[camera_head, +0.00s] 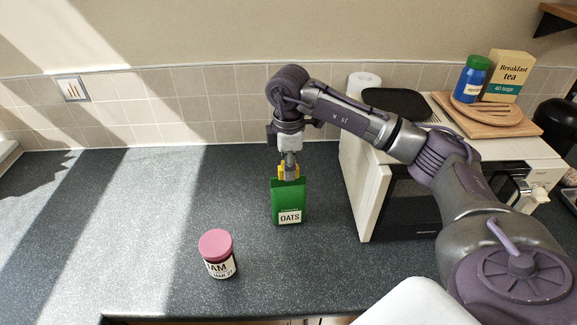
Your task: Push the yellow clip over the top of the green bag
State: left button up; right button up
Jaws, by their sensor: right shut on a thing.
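The green bag (288,203), with a white OATS label, stands upright on the dark counter near the middle of the head view. The yellow clip (282,172) is at the top edge of the bag. My right gripper (290,170) points down over the bag's top and is shut on the yellow clip. The gripper hides part of the clip, so I cannot tell how far the clip sits over the bag's edge. My left gripper is not in view.
A jar (218,254) with a pink lid stands left of and in front of the bag. A white microwave (372,165) stands close on the right, with a wooden board (440,103), a blue jar (470,80) and a tea box (508,75) on top. The counter's left side is clear.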

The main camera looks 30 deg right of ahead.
jog(key=shift+f+b, duration=0.6)
jog(key=shift+f, duration=0.5)
dwell(1.1)
jog(key=o, duration=1.3)
jog(key=shift+o, duration=0.2)
jog(key=shift+r, duration=0.15)
jog(key=shift+r+p, duration=2.6)
jog(key=shift+r, duration=0.8)
